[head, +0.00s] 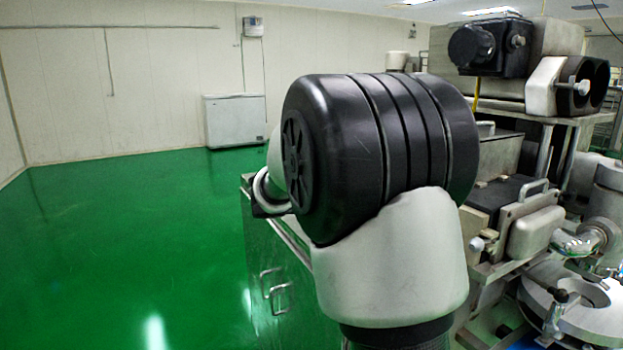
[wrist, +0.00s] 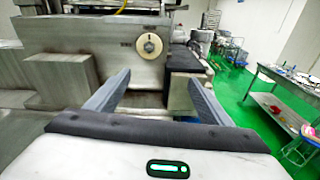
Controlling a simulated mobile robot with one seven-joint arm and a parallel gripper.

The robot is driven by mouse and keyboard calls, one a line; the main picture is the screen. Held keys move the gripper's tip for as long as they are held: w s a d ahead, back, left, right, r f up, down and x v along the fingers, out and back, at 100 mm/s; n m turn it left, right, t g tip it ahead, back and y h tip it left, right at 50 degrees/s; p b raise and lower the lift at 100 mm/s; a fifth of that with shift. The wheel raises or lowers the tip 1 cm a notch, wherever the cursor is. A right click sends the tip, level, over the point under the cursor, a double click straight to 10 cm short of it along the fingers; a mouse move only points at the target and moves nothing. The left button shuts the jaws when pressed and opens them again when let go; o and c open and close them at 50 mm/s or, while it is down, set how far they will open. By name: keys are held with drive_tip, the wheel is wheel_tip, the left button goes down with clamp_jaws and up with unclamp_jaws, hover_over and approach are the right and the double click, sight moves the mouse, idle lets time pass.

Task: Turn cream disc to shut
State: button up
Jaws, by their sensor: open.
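The cream disc (wrist: 149,46) is a small round dial with a dark centre, on the front face of a grey metal machine housing (wrist: 108,58) in the wrist view. My gripper (wrist: 158,80) is open and empty, its two grey fingers spread apart. The disc shows above and between the fingertips, farther off, and nothing touches it. Its exact setting is too small to read. In the head view my arm fills the middle, and neither the disc nor my gripper can be made out.
A metal block (wrist: 181,88) stands near the right finger. A metal table (wrist: 275,112) is on the right over green floor. In the head view, machine parts (head: 520,220) crowd the right, a white chest (head: 235,120) stands by the back wall, and the left floor is clear.

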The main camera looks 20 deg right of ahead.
drive_tip(key=w+d+n+h, duration=0.1)
drive_tip(key=w+d, duration=0.3)
drive_tip(key=d, duration=1.3)
drive_tip(key=shift+w+d+r, duration=0.15)
drive_tip(key=shift+d+r, duration=0.1)
drive_tip(key=shift+d, duration=0.05)
drive_tip(key=c, duration=1.1)
drive_tip(key=shift+o, duration=0.2)
